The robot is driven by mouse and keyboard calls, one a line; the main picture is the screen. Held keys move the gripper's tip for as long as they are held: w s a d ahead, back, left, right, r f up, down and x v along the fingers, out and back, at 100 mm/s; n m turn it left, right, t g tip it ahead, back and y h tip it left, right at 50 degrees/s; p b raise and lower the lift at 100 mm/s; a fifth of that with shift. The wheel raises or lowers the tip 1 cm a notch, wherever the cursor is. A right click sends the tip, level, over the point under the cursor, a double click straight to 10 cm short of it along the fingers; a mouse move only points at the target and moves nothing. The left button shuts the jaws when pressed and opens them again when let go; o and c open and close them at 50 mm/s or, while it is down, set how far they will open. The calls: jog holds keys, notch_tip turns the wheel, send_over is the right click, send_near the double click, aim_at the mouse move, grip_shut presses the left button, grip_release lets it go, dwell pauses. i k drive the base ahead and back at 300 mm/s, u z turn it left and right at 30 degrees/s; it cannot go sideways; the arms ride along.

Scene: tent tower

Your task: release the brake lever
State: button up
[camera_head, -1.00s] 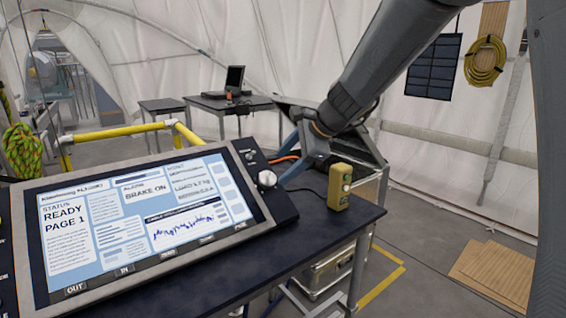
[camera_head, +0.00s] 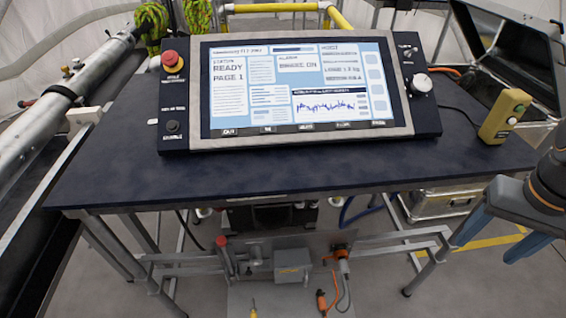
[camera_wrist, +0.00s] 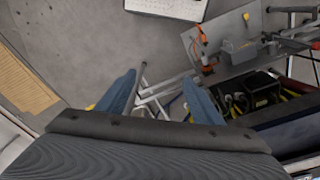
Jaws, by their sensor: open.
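A red-topped upright lever (camera_head: 222,246), which looks like the brake lever, stands on a low panel under the console table. In the wrist view a red handle (camera_wrist: 315,45) at the right edge may be the same lever; I cannot tell for sure. My gripper (camera_head: 483,250) is at the lower right in the head view, well to the right of the lever and apart from it. Its two blue fingers are open and empty, and they also show in the wrist view (camera_wrist: 159,78). The console screen (camera_head: 300,88) reads READY, PAGE 1 and BRAKE ON.
The dark table top (camera_head: 300,176) lies above the low panel, with table legs and rails in front of it. A grey box (camera_head: 292,265) and an orange connector (camera_head: 341,255) sit right of the lever. A yellow control box (camera_head: 505,117) stands at the table's right end.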

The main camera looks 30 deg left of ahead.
aim_at(221, 242)
jog(key=k, duration=0.5)
jog(key=u, duration=0.3)
jog(key=i, duration=0.45)
jog(key=u, duration=2.9)
jog(key=k, duration=0.75)
jog(key=z, duration=0.35)
